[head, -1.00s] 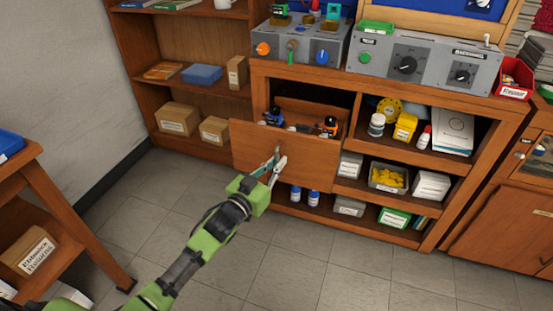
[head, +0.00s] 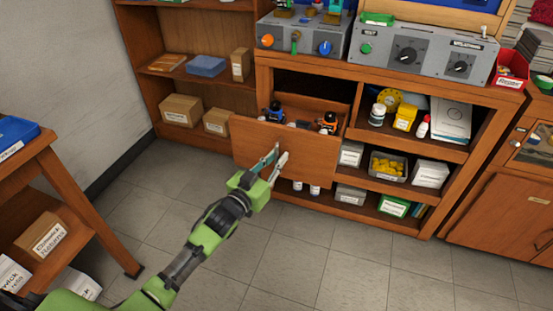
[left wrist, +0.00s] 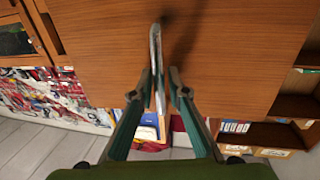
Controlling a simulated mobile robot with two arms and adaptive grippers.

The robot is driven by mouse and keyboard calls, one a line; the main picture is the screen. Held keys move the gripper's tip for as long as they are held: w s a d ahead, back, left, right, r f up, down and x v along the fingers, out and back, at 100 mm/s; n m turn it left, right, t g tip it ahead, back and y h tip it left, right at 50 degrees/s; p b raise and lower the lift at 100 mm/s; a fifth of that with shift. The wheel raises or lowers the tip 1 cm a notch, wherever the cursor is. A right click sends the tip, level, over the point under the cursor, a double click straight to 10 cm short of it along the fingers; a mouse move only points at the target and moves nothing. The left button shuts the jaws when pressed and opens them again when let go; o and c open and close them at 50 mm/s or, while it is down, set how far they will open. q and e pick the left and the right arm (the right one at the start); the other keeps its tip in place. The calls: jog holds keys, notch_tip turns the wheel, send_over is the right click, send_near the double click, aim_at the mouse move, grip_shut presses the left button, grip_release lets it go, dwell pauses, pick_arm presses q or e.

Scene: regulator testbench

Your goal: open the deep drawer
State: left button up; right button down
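The deep drawer (head: 283,149) is a plain wooden front pulled partly out of the workbench's left bay. Its open top shows bottles with dark and orange parts inside. In the head view my left gripper (head: 278,154) is at the middle of the drawer front. In the left wrist view the drawer handle (left wrist: 156,45) is a thin light upright bar, standing between the fingertips of my left gripper (left wrist: 160,73). The fingers slant inward and close on the handle, the left one touching it; contact on the right is hard to tell. My right gripper is out of view.
Grey control boxes (head: 424,54) stand on the workbench. Open shelves right of the drawer hold bottles, bins and boxes. A bookshelf with cardboard boxes (head: 181,110) stands left. A wooden table (head: 75,201) is at the left edge. The tiled floor (head: 320,260) before the drawer is clear.

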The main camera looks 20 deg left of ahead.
pick_arm(q)
jog(key=v, duration=1.2)
dwell(0.4)
